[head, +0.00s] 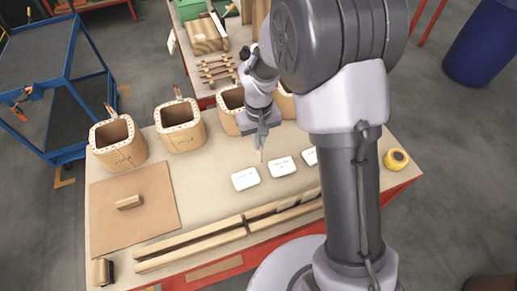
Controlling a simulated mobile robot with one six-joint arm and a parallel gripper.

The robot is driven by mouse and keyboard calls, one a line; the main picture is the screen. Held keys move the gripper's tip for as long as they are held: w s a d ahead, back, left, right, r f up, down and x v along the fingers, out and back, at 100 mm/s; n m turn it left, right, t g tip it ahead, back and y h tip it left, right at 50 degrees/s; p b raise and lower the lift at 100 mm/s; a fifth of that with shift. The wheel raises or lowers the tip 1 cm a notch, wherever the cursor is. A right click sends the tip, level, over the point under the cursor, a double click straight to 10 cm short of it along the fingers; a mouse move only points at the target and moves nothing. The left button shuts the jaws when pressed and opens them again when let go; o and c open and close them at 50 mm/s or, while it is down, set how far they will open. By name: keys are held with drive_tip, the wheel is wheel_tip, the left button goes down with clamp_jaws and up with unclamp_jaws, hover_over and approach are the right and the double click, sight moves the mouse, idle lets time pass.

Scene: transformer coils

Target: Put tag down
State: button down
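Three white tags lie in a row on the workbench: the left tag (245,179), the middle tag (281,167) and the right tag (309,157), which is partly hidden by my arm. My gripper (262,152) points down just behind the left and middle tags. Its fingers look thin and small here, and I cannot tell if they are open or shut. No tag can be made out between them. Several wooden coils stand behind the tags, including the far left coil (118,145) and the coil beside it (180,127). My gripper and arm partly hide the coils further right.
A brown board (155,225) with a small wooden block (129,202) lies at the bench's left. Long wooden strips (190,249) run along the front edge. A yellow tape roll (396,158) sits at the right. A blue cart (60,85) and a blue bin (484,42) stand beyond.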

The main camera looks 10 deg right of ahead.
wheel_tip(320, 180, down, 4)
drive_tip(key=shift+r+b, duration=0.25)
drive_tip(key=shift+b, duration=0.5)
drive_tip(key=shift+f+b, duration=0.5)
drive_tip(key=shift+f, duration=0.15)
drive_tip(key=c, duration=1.7)
unclamp_jaws()
drive_tip(key=shift+r, duration=0.1)
